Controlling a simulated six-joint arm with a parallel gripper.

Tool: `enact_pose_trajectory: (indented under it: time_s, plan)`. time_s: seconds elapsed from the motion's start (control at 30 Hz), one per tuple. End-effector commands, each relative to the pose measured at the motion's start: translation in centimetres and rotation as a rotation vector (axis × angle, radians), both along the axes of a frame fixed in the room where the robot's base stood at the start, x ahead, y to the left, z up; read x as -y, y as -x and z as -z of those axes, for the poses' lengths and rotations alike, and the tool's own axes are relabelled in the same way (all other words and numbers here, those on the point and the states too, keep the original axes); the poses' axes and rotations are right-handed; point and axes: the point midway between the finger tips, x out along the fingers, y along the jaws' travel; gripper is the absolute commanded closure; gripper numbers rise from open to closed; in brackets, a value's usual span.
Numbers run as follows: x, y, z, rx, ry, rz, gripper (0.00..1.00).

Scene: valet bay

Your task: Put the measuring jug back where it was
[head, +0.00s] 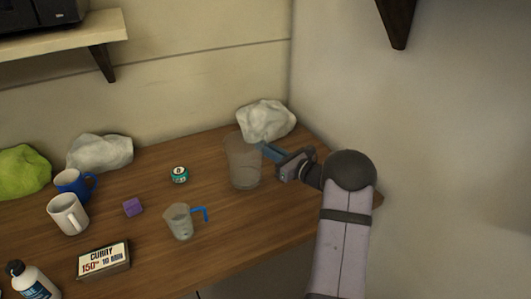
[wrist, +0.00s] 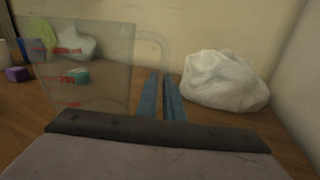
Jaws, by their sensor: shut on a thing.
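The measuring jug (head: 243,165) is large and clear, and stands upright at the right part of the wooden table. In the wrist view the jug (wrist: 85,70) shows red markings and a clear handle on its right side. My gripper (head: 268,151) reaches it from the right. The blue fingers of my gripper (wrist: 163,98) are shut on the handle. I cannot tell whether the jug's base touches the table.
A small clear jug with a blue handle (head: 180,222) stands front left of it. A crumpled white bag (head: 266,121) lies behind, near the wall corner. A teal tin (head: 179,175), purple cube (head: 133,207), blue mug (head: 72,184), white mug (head: 67,214) and sign box (head: 104,260) are left.

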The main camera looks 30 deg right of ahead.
Motion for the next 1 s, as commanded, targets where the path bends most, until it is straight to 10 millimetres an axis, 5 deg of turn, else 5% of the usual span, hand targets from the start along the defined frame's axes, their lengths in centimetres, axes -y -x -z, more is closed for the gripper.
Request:
enact_pose_trajectory:
  time_s: [0.2,0.67,0.73,1.0]
  plan:
    - [0.0,0.0,1.8,0.003,-0.001,0.0,1.0]
    - [0.0,0.0,2.5,0.003,0.0,0.0,1.0]
    - [0.0,0.0,2.4,0.001,0.001,0.0,0.76]
    - [0.0,0.0,2.3,0.001,0.001,0.0,0.74]
